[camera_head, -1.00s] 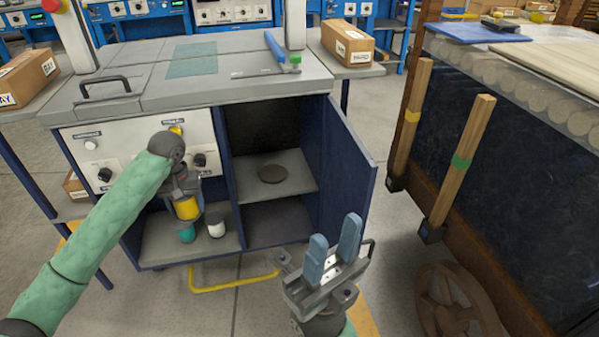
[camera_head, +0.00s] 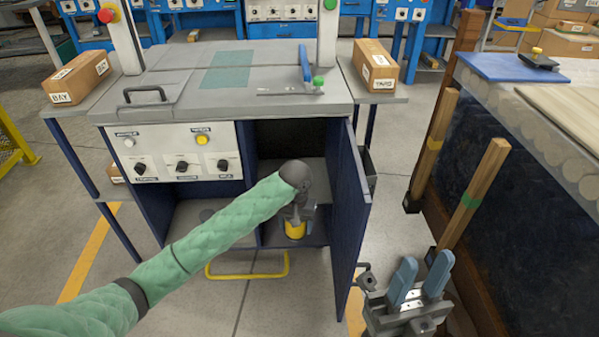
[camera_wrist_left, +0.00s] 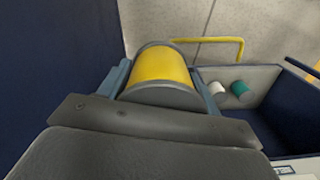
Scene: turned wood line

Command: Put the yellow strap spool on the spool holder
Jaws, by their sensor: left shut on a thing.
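The yellow strap spool (camera_head: 295,231) is in my left gripper (camera_head: 296,217), in front of the right-hand compartment of the open cabinet. In the left wrist view, the spool (camera_wrist_left: 160,66), yellow with grey rims, sits between the two blue-grey fingers of my left gripper (camera_wrist_left: 160,80). I cannot clearly make out the spool holder; the dark round disc on the right compartment's shelf is hidden now behind my left arm and gripper. My right gripper (camera_head: 424,280) is open and empty at the lower right, outside the cabinet door.
The open blue door (camera_head: 350,225) stands just right of my left gripper. A divider separates the compartments. A white spool (camera_wrist_left: 217,88) and a teal spool (camera_wrist_left: 240,89) stand on the left compartment's floor. A yellow bar (camera_head: 247,275) runs low in front. Wooden posts (camera_head: 474,195) stand right.

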